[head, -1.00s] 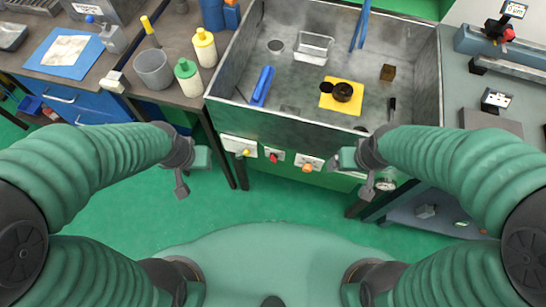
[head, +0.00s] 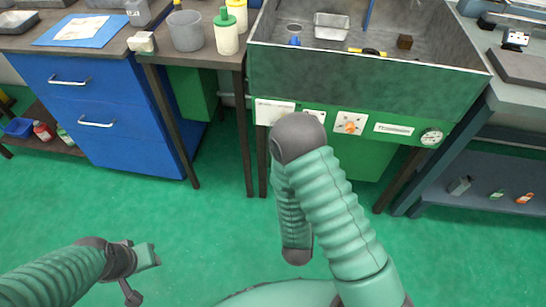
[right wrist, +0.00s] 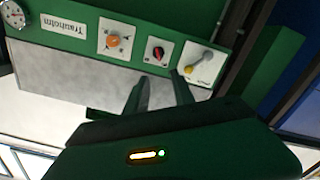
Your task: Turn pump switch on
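The green front panel under the sink carries the switches. In the right wrist view it appears upside down, with a red-and-black rotary switch (right wrist: 158,53), a yellow lever (right wrist: 197,60) and an orange knob (right wrist: 114,41), each on a white plate. Their small labels are unreadable. My right gripper (right wrist: 161,82) is open and empty, its dark fingers apart just below the red switch in that picture; contact is not visible.
The grey sink (head: 360,78) stands above the panel. A round gauge (head: 431,138) is at the panel's right end. A blue cabinet (head: 95,110) and a table with a grey beaker (head: 186,30) and bottles stand left. The green floor (head: 205,235) is clear.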

